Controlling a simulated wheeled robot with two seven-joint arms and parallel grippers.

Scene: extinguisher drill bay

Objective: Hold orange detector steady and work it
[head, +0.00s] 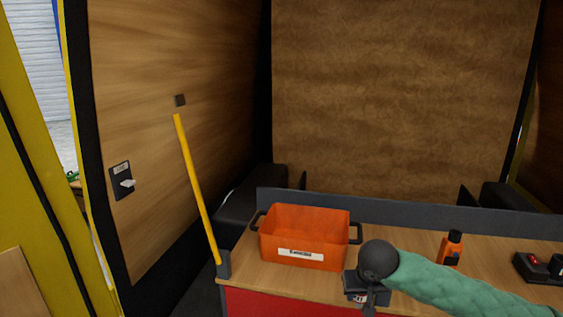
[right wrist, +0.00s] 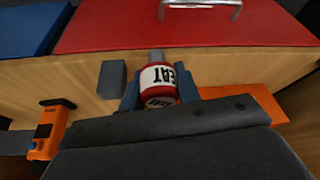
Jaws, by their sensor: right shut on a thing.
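The orange detector (head: 450,252), a small orange body with a black top, stands upright on the wooden bench to the right of my right gripper (head: 366,290). It also shows at the left of the right wrist view (right wrist: 48,130), apart from the fingers. My right gripper is shut on a red and white cylinder (right wrist: 157,76) with black letters reading "EAT" or similar. The fingers sit on either side of it. In the head view my wrist and gripper hide most of this cylinder. My left gripper is not in view.
An orange labelled crate (head: 305,240) with dark handles stands left of my right gripper. A dark box with a red button (head: 532,263) sits at the bench's right. A yellow pole (head: 195,185) leans at the left wall. A low grey board (head: 400,215) edges the bench's back.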

